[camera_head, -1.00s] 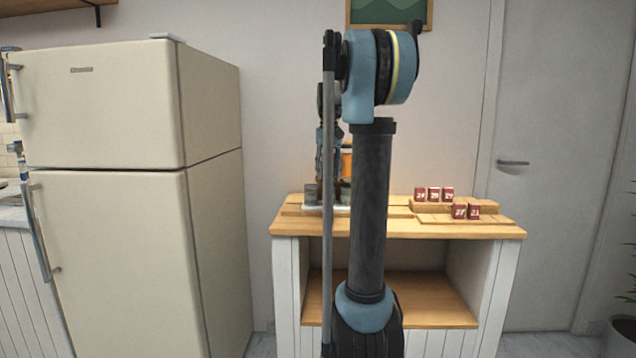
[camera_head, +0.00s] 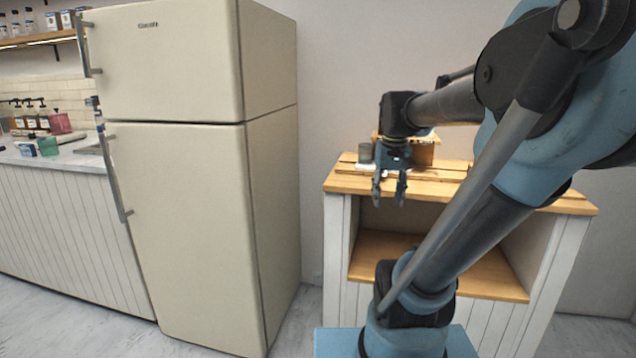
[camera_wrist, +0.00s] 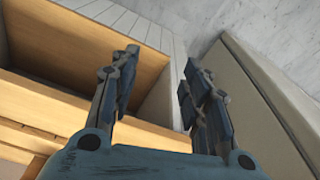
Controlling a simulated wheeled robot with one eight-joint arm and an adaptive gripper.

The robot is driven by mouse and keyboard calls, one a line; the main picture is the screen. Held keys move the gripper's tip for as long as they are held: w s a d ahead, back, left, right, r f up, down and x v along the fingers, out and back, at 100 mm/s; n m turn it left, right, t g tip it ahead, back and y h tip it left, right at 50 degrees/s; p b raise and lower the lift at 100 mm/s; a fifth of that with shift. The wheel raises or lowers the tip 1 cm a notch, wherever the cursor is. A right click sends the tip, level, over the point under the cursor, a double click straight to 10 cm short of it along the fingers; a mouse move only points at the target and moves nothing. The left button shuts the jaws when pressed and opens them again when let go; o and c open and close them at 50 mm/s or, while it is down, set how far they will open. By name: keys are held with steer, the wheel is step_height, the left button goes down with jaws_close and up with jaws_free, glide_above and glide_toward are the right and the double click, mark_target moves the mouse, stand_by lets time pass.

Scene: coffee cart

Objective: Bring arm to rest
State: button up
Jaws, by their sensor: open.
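My gripper (camera_head: 389,190) hangs pointing down in front of the wooden top of the coffee cart (camera_head: 345,182). Its fingers are apart with nothing between them. In the wrist view my gripper (camera_wrist: 155,90) also shows spread and empty, with the cart's wooden shelf (camera_wrist: 75,62) to its left and grey floor ahead. My arm reaches across the right side of the head view, bent at the elbow, and hides part of the cart top.
A cream fridge (camera_head: 190,190) stands left of the cart, with a gap of wall between. A counter (camera_head: 60,160) with bottles is at the far left. Floor (camera_head: 110,330) is clear at lower left.

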steer(key=s+f, duration=1.1)
steer(key=f, duration=0.3)
steer(key=shift+s+a+t, duration=0.35)
steer(key=shift+t, duration=0.05)
steer(key=shift+f, duration=0.1)
steer(key=shift+w+f, duration=0.2)
steer(key=shift+w, duration=0.3)
